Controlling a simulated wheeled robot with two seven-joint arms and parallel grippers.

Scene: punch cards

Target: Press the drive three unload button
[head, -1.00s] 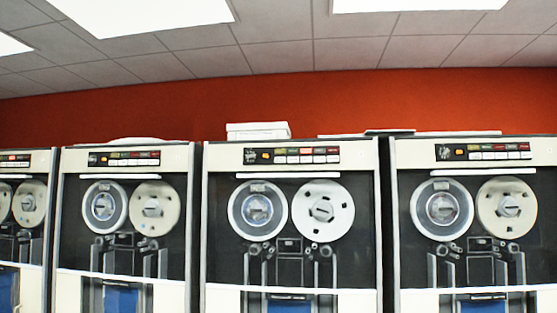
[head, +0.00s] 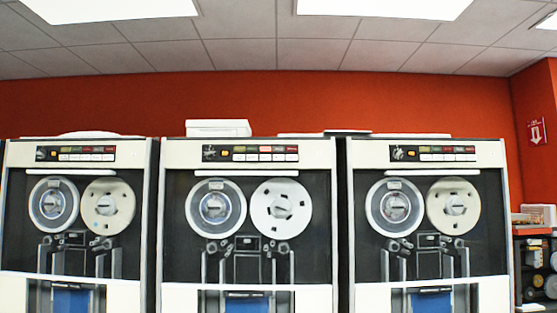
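Three tape drives stand side by side: a left drive (head: 84,268), a middle drive (head: 250,275) and a right drive (head: 432,271). Each has two tape reels behind a dark front. A control panel runs along the top of each, with a row of small coloured lights above pale buttons: the left panel (head: 84,153), the middle panel (head: 250,153) and the right panel (head: 432,153). The labels are too small to read, so I cannot tell which drive is three or which button is unload. Neither gripper is in view.
A white box (head: 218,128) and flat items lie on top of the drives. Narrow dark gaps separate the cabinets. At the right, a dark shelf (head: 530,268) holds reels, and a sign (head: 537,131) hangs on the red wall. The floor is out of view.

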